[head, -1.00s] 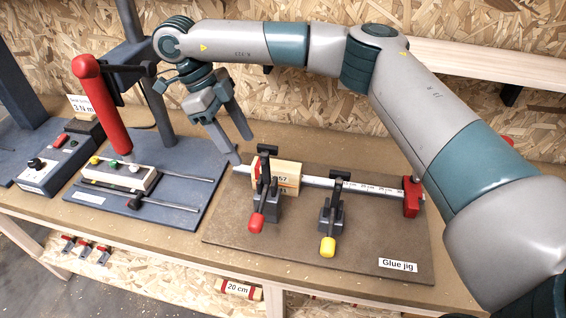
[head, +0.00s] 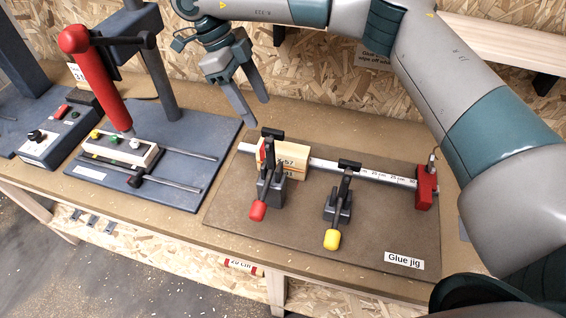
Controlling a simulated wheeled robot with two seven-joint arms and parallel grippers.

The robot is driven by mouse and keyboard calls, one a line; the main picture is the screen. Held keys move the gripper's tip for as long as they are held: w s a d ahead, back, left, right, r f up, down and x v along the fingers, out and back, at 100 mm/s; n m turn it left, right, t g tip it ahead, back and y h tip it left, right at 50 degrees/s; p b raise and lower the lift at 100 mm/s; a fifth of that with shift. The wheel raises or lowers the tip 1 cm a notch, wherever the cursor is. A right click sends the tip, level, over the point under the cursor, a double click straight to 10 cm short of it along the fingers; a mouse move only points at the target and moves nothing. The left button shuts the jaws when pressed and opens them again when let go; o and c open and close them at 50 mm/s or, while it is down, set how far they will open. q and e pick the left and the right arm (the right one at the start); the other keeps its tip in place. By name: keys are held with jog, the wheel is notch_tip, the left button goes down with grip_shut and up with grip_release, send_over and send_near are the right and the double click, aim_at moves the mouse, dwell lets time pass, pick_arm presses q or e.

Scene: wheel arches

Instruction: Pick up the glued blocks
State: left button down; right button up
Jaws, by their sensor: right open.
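The glued blocks (head: 291,161) are pale wood with printed labels. They stand on the glue jig (head: 384,237) against its ruler bar, partly hidden behind a toggle clamp with a red handle (head: 258,210). I cannot tell whether that clamp presses on them. A second clamp with a yellow handle (head: 332,239) stands to their right, with nothing behind it but the bar. My right gripper (head: 254,112) is open and empty, up and left of the blocks, fingers pointing down and apart from them. My left gripper is not in view.
A red end stop (head: 427,186) closes the bar's right end. Left of the jig stands a press with a red lever (head: 95,78) and a control box (head: 60,130). A chipboard wall rises behind the bench. The jig's front plate is mostly clear.

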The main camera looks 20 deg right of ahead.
aim_at(279, 153)
jog(key=p+x, duration=0.5)
jog(key=x, duration=0.6)
jog(key=shift+s+d, duration=0.1)
jog(key=shift+s, duration=0.05)
jog(key=shift+f, duration=0.3)
jog(key=shift+s+d+f+p, duration=0.1)
jog(key=shift+f+p, duration=0.3)
jog(key=shift+p, duration=0.5)
jog(key=p+x, duration=0.2)
jog(key=x, duration=0.1)
jog(key=shift+f, duration=0.7)
jog(key=c, duration=1.2)
